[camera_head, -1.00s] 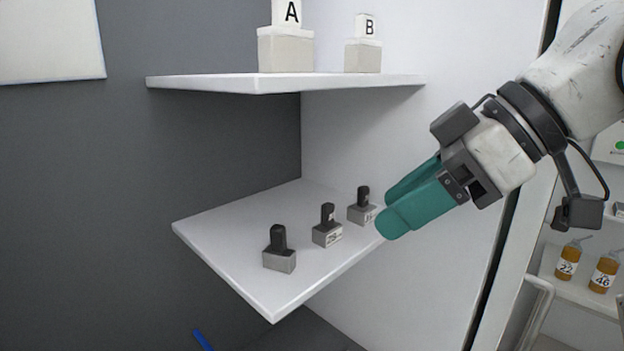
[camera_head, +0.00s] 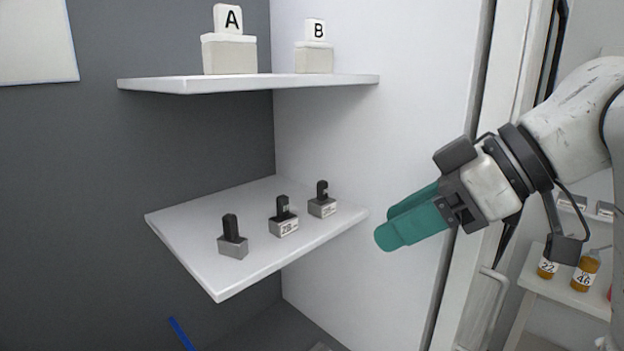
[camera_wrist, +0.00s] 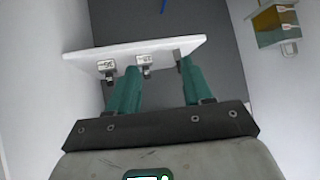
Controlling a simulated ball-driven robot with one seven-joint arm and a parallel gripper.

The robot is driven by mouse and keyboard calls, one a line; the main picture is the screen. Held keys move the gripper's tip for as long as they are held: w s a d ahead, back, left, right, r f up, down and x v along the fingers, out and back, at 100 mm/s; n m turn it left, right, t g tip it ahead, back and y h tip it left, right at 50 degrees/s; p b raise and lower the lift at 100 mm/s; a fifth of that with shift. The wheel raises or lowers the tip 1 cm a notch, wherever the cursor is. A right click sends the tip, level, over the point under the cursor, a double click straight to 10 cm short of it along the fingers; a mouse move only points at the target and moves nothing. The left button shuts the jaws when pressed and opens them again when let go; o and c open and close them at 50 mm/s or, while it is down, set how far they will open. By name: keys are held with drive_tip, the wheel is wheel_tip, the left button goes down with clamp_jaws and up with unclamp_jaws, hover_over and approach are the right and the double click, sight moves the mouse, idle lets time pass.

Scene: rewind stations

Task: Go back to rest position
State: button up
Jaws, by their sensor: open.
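My gripper (camera_head: 402,222) has teal fingers and hangs in the air just right of the lower shelf in the head view. Its fingers are apart and nothing is between them; in the wrist view the open fingers (camera_wrist: 158,82) point toward the lower shelf. Three grey blocks with upright black tabs stand in a row on the lower white shelf (camera_head: 190,266): a left block (camera_head: 233,244), a middle block (camera_head: 284,222) and a right block (camera_head: 322,204). The gripper looks apart from the shelf and blocks.
An upper white shelf (camera_head: 150,86) holds white blocks lettered A (camera_head: 229,52) and B (camera_head: 314,58). A white door frame with a handle (camera_head: 484,305) is below the arm. Amber bottles (camera_head: 584,274) stand on a shelf at the far right. A blue strip (camera_head: 181,333) lies low on the left.

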drive_tip(key=s+d+f+m+t+h, duration=0.1)
drive_tip(key=d+f+m, duration=0.15)
drive_tip(key=f, duration=0.75)
drive_tip(key=s+d+f+m+h, duration=0.1)
drive_tip(key=f+m, duration=0.3)
drive_tip(key=f, duration=0.7)
drive_tip(key=d+f+m+t+h, duration=0.1)
drive_tip(key=d+f+m, duration=0.15)
drive_tip(key=f, duration=0.75)
drive_tip(key=s+d+f+m+g+h, duration=0.2)
drive_tip(key=s+d+f, duration=0.3)
drive_tip(key=s+f, duration=0.4)
drive_tip(key=s+d+f+m+g+h, duration=0.1)
drive_tip(key=s+d+f+h, duration=0.3)
drive_tip(key=s+f, duration=0.6)
drive_tip(key=s+d+g, duration=0.1)
drive_tip(key=s, duration=0.4)
drive_tip(key=shift+s+d+m+g, duration=0.15)
drive_tip(key=shift+s+m+g, duration=0.1)
drive_tip(key=shift+m+g, duration=0.15)
